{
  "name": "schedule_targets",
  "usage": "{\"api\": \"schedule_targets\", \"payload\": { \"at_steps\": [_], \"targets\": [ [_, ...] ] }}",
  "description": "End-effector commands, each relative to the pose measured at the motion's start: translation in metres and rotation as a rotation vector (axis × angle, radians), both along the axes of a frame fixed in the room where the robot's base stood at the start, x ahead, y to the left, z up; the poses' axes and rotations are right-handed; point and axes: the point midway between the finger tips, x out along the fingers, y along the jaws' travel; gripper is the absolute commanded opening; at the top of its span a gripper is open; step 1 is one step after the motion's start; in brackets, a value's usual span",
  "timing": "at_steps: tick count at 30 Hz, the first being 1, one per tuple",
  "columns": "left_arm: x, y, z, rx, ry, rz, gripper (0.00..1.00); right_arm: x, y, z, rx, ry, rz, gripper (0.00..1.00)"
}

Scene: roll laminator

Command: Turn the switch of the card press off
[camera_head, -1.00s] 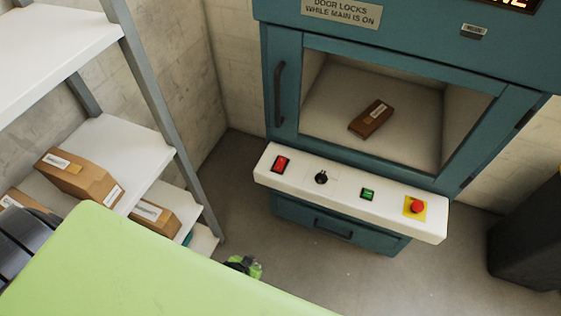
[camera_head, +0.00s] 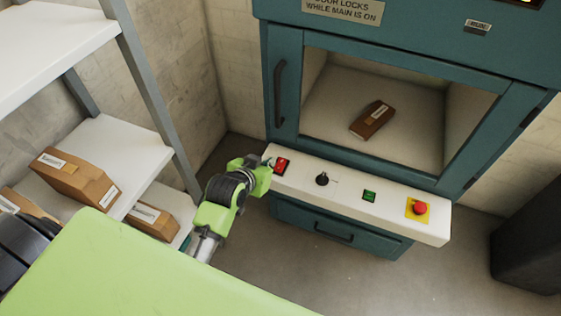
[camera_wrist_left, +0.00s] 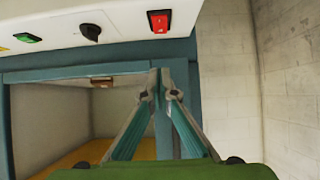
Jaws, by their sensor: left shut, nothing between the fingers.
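The teal machine (camera_head: 285,62), the card press as far as I can tell, has a white control ledge (camera_head: 340,197). A red rocker switch (camera_head: 282,166) sits at the ledge's left end. It also shows in the left wrist view (camera_wrist_left: 159,21); its on or off position is too small to read. To its right are a black knob (camera_head: 322,179), a green button (camera_head: 369,196) and a red mushroom button (camera_head: 420,208) on yellow. My left gripper (camera_head: 268,164) is shut and empty, close beside the red switch; contact cannot be told. The wrist view shows its fingertips (camera_wrist_left: 160,78) together. My right gripper is out of view.
Shelves (camera_head: 112,150) with cardboard boxes (camera_head: 72,180) stand left of my arm. A dark object (camera_head: 525,240) stands at right. The floor before the machine is clear.

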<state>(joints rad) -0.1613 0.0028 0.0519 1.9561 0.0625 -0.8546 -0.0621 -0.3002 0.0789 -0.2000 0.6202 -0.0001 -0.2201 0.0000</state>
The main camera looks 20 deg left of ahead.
Motion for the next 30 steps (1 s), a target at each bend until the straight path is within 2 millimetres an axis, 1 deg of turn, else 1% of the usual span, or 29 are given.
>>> {"api": "schedule_targets", "payload": {
  "at_steps": [5, 10, 25, 26, 27, 30],
  "targets": [
    [0.001, 0.000, -0.001, 0.000, 0.000, 0.000, 0.00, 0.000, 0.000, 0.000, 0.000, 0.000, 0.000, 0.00],
    [0.012, 0.000, -0.008, -0.001, -0.001, -0.001, 0.00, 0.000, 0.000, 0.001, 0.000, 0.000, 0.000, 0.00],
    [0.081, -0.001, -0.059, -0.001, 0.001, 0.000, 0.00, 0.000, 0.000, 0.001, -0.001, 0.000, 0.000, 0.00],
    [0.084, -0.001, -0.063, -0.001, 0.002, 0.000, 0.00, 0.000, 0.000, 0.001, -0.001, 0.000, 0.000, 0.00],
    [0.083, -0.001, -0.071, -0.001, 0.005, 0.000, 0.00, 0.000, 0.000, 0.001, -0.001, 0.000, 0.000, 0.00],
    [0.085, -0.001, -0.084, -0.002, 0.002, 0.000, 0.00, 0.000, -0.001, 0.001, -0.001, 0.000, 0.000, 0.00]
  ]
}}
